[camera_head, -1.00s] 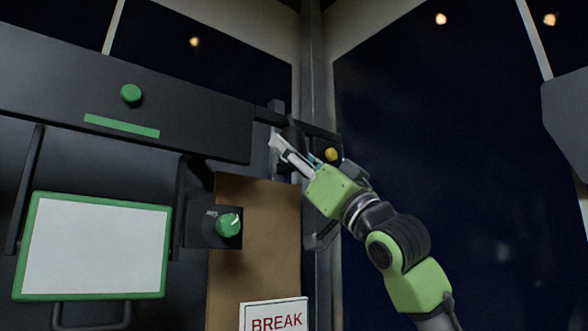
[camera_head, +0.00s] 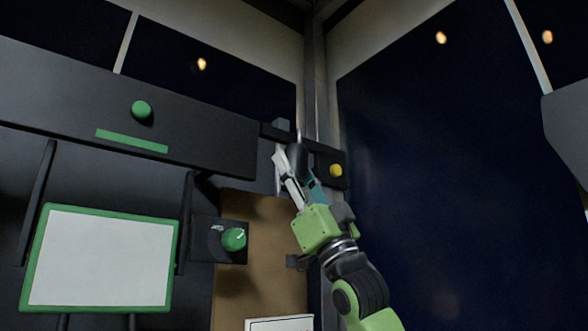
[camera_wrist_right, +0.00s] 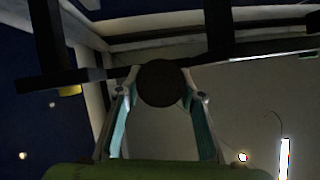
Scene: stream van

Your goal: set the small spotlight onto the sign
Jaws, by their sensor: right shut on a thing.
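The small spotlight is a dark, rounded cylinder (camera_head: 297,157) at the fingertips of my right gripper (camera_head: 293,168), up in front of the corner post. In the right wrist view the spotlight (camera_wrist_right: 161,83) is a round dark end between the two fingertips, and my right gripper is shut on it. A black bar passes close behind it; I cannot tell whether they touch. The white sign (camera_head: 279,324) shows only as its top edge at the bottom of the head view, well below the gripper. My left gripper is not in view.
A black bracket with a yellow knob (camera_head: 335,171) is just right of the gripper. A brown board (camera_head: 262,265) hangs below. A black box with a green dial (camera_head: 234,239) and a green-framed white panel (camera_head: 104,258) are left. A dark window fills the right.

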